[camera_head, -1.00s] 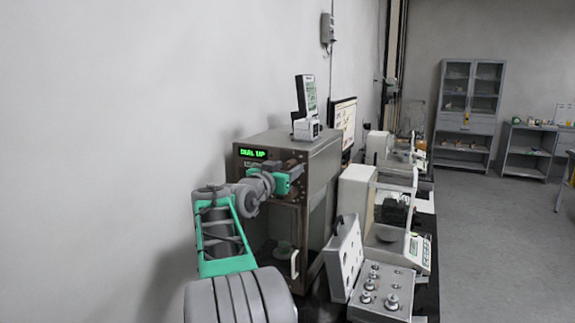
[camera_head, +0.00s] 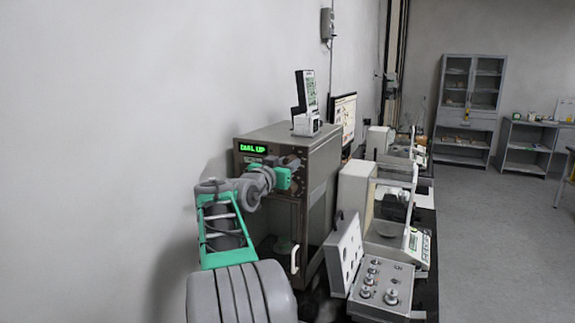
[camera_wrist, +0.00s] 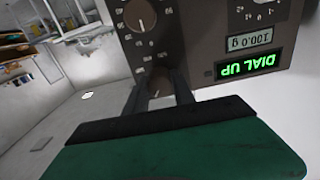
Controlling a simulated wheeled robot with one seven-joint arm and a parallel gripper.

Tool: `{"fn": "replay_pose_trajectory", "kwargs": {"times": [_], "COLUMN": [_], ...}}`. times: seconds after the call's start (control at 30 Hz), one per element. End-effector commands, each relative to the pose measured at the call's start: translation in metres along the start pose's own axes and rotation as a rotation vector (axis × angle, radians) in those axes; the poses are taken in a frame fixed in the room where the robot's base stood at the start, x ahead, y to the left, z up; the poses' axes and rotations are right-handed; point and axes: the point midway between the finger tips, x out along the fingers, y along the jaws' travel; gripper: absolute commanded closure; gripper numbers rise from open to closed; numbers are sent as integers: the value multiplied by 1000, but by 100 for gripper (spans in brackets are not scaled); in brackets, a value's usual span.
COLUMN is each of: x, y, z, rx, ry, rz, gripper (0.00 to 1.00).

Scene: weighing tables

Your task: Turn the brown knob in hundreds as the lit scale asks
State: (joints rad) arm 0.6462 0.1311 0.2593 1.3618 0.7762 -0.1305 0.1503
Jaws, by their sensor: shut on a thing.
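The lit scale is a brown-grey cabinet (camera_head: 325,185) with a glowing green display (camera_head: 252,149) reading DIAL UP. In the wrist view, where the panel is upside down, the display (camera_wrist: 248,65) also reads DIAL UP, and a small window (camera_wrist: 249,42) reads 100.0 g. My gripper (camera_wrist: 158,84) is shut on a brown knob (camera_wrist: 158,78), one finger on each side. The fingers and the green hand hide much of this knob and its marks. In the head view my gripper (camera_head: 296,164) is at the panel's upper front.
Another numbered knob (camera_wrist: 140,15) and a partly seen dial (camera_wrist: 262,4) sit close by on the panel. Below the panel is a glass door with a white handle (camera_head: 295,259). An open weight case (camera_head: 383,287) and a white balance (camera_head: 385,243) stand to the right.

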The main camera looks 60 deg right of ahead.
Motion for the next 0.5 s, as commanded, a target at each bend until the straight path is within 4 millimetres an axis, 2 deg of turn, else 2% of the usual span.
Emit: {"fn": "replay_pose_trajectory", "kwargs": {"times": [0.27, 0.5], "x": [0, 0], "y": [0, 0], "z": [2, 6], "rx": [12, 96], "ry": [0, 1], "rz": [0, 0], "gripper": [100, 100]}}
